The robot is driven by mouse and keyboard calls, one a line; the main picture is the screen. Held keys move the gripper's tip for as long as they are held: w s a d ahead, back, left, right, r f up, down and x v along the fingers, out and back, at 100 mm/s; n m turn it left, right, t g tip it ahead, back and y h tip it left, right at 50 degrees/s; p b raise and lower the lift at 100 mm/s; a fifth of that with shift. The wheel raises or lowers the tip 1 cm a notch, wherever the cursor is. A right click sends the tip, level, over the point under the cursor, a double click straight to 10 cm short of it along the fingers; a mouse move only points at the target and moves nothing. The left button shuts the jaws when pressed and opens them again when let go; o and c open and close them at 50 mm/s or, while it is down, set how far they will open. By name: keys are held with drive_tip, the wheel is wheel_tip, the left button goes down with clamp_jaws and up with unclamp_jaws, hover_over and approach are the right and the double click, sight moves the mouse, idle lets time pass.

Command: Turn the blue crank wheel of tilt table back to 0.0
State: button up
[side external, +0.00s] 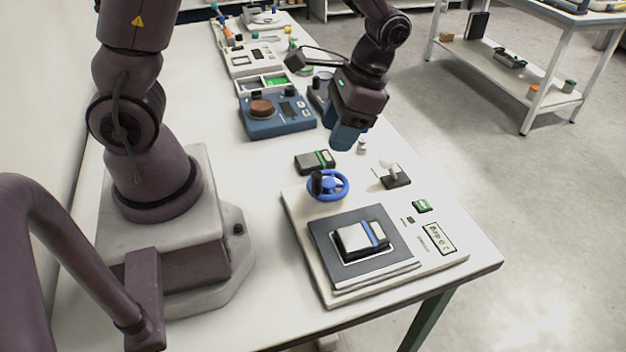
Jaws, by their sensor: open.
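The blue crank wheel (341,190) stands at the back left edge of the tilt table's white base (300,222), with a dark upright knob on its left side. The tilt table's dark grey plate (327,244) carries a black and white block with a blue stripe (362,240). A small display (438,239) sits on the base's right side; its characters are too small and turned to read surely. My gripper (346,140) hangs above and behind the wheel, apart from it, pointing down. It is open and looks empty, though its fingers largely overlap from this side.
A small stand with a white top (392,175) is to the right. A green-topped piece (422,206) lies on the base. A blue scale (277,122) with a brown disc stands farther back.

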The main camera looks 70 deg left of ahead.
sight(318, 174)
drive_tip(key=shift+m, duration=0.5)
drive_tip(key=x, duration=1.3)
drive_tip(key=shift+w+a+f, duration=0.1)
drive_tip(key=shift+w+a, duration=0.2)
drive_tip(key=shift+a, duration=0.1)
clamp_jaws()
